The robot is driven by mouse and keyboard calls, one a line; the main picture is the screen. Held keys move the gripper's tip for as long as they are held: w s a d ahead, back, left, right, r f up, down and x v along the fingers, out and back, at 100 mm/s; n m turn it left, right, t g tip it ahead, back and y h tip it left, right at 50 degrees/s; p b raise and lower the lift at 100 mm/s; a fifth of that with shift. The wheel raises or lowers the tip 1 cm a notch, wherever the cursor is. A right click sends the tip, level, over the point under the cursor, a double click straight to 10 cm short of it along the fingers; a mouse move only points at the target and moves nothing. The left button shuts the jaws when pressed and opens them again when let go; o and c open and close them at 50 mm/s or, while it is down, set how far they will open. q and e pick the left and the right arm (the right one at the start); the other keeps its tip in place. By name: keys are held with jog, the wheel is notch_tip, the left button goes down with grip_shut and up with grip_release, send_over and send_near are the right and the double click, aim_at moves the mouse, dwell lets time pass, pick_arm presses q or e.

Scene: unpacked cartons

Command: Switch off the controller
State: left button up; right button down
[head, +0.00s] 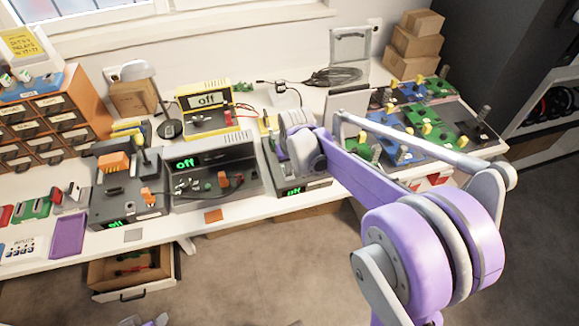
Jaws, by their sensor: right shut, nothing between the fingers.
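Several devices on the bench show a green "off" on their displays, and I cannot tell which one is the controller. A grey device (316,184) at the middle of the bench shows "off" low on its front; my right arm partly covers it. My right gripper (284,152) is shut and empty over this device; whether it touches it is hidden. Left of it are a grey device (240,186) with a raised display and a dark device (106,207) with a lever.
An orange drawer cabinet (93,107) stands at the left. Green and blue boards lie at the right, near stacked cartons (413,46). An open drawer (130,272) sticks out below the bench. A purple tray (68,235) lies at the left front edge.

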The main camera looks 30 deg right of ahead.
jog(key=shift+s+f+b, duration=0.15)
jog(key=shift+f+b, duration=0.15)
jog(key=shift+f, duration=0.15)
jog(key=shift+r, duration=0.2)
jog(key=shift+w+d+r+p, duration=0.1)
jog(key=shift+w+r+p, duration=0.05)
jog(key=shift+w, duration=0.25)
jog(key=shift+w+d+r+p, duration=0.1)
jog(key=shift+w+p, duration=0.05)
jog(key=shift+w, duration=0.2)
